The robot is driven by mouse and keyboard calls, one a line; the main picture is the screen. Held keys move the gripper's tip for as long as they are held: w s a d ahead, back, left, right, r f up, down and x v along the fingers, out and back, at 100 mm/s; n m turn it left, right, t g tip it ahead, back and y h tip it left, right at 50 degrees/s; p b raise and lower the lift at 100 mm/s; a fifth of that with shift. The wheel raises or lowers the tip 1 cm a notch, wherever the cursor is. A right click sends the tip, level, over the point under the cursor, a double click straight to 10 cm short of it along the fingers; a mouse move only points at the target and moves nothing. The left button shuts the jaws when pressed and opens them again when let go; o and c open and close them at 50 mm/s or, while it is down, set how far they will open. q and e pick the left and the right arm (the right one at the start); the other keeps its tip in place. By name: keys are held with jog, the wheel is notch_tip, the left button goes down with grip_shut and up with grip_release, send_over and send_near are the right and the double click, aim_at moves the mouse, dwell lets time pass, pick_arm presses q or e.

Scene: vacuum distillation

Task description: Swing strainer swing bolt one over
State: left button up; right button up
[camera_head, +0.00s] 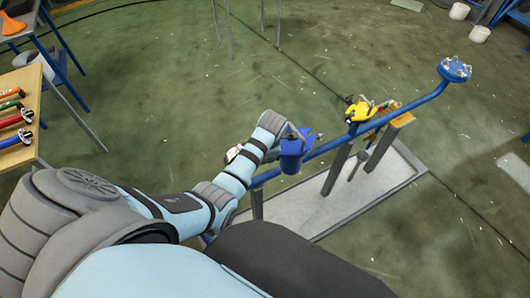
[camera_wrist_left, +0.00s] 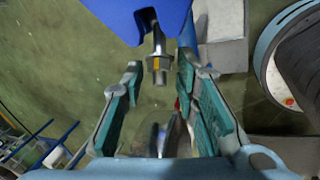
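The blue strainer (camera_head: 291,161) sits on a blue pipe line at the middle of the head view. It also shows at the top of the left wrist view (camera_wrist_left: 120,14). A metal swing bolt with a brassy nut (camera_wrist_left: 158,63) sticks out from its edge. My left gripper (camera_head: 298,135) is at the strainer, its fingers partly hidden in the head view. In the left wrist view my left gripper (camera_wrist_left: 160,78) is open, with one finger on each side of the nut. Gaps show between the nut and both fingers. My right gripper is not in view.
The blue pipe (camera_head: 425,98) runs up right to a flanged end (camera_head: 454,69). A yellow valve (camera_head: 359,110) stands on the line. Grey posts rise from a pale tray (camera_head: 330,205). A wooden table (camera_head: 22,82) with tools is at left. The floor behind the line is mostly clear.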

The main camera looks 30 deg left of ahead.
pick_arm(q)
jog(key=shift+a+f, duration=0.1)
jog(key=shift+f, duration=0.1)
jog(key=shift+c, duration=0.5)
grip_shut()
jog(key=shift+w+d+r+g, duration=0.2)
jog(key=shift+r+g, duration=0.05)
jog(key=shift+g, duration=0.15)
jog(key=shift+w+d+g+y+b, duration=0.1)
jog(key=shift+w+g+y+b, duration=0.25)
jog(key=shift+g+y+b, duration=0.3)
jog(key=shift+r, duration=0.25)
jog(key=shift+o, duration=0.5)
grip_release()
